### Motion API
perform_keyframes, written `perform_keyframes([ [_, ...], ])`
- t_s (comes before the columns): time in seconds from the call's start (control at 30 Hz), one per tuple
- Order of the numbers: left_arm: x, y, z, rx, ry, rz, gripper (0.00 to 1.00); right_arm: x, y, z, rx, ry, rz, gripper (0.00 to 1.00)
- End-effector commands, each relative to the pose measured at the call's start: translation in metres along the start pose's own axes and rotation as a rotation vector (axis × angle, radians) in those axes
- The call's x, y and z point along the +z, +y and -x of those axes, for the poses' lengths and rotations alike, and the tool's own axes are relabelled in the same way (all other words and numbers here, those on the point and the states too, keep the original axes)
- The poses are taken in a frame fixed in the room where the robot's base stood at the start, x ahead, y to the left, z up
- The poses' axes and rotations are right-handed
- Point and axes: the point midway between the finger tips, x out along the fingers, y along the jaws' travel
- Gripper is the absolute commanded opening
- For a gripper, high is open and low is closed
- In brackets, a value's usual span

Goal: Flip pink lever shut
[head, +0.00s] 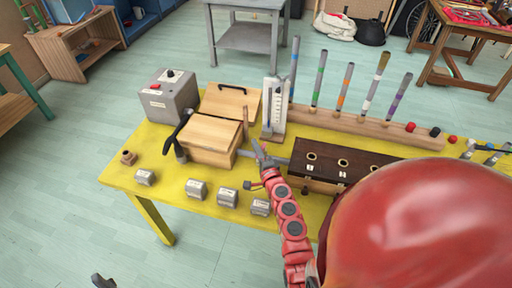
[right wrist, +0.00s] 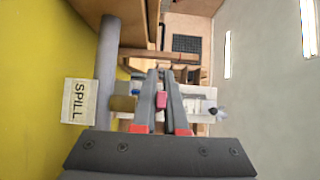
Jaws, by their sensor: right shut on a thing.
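My right gripper (head: 262,158) reaches over the yellow table, by the grey pipe (head: 277,160) between the light wooden box and the dark wooden box. In the right wrist view its two grey fingers (right wrist: 161,85) are closed around a small pink piece, which looks like the pink lever (right wrist: 161,100). The lever's lower part is hidden by the fingers, and I cannot make it out in the head view. A small dark tip at the bottom left, probably my left gripper (head: 103,282), barely shows.
The light wooden box (head: 209,138) with a raised lid stands left of the gripper. The dark box (head: 340,162) stands right. A white gauge (head: 273,108) and upright tubes (head: 318,78) stand behind. Several grey blocks (head: 197,190) line the front of the yellow table (head: 165,172).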

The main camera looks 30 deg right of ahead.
Motion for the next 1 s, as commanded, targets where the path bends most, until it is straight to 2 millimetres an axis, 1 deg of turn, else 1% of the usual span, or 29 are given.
perform_keyframes([
  [0.17, 0.000, 0.000, 0.003, 0.000, 0.000, 0.000, 0.53, -0.001, 0.001, 0.000, -0.001, -0.009, 0.001, 0.00],
  [0.47, 0.004, 0.001, 0.024, 0.000, 0.000, 0.000, 0.53, -0.003, 0.004, 0.005, -0.001, -0.147, 0.001, 0.00],
  [0.6, 0.004, 0.001, 0.025, 0.000, 0.000, 0.000, 0.53, -0.001, 0.002, 0.006, 0.004, -0.175, 0.000, 0.00],
  [0.83, 0.004, 0.001, 0.024, 0.000, 0.000, 0.000, 0.53, -0.001, 0.002, 0.006, 0.005, -0.175, 0.000, 0.00],
  [0.87, 0.004, 0.001, 0.024, 0.000, 0.000, 0.000, 0.53, -0.001, 0.002, 0.006, 0.005, -0.175, 0.000, 0.13],
  [1.0, 0.004, 0.001, 0.024, 0.000, 0.000, 0.000, 0.53, -0.001, 0.002, 0.006, 0.003, -0.174, 0.000, 0.39],
])
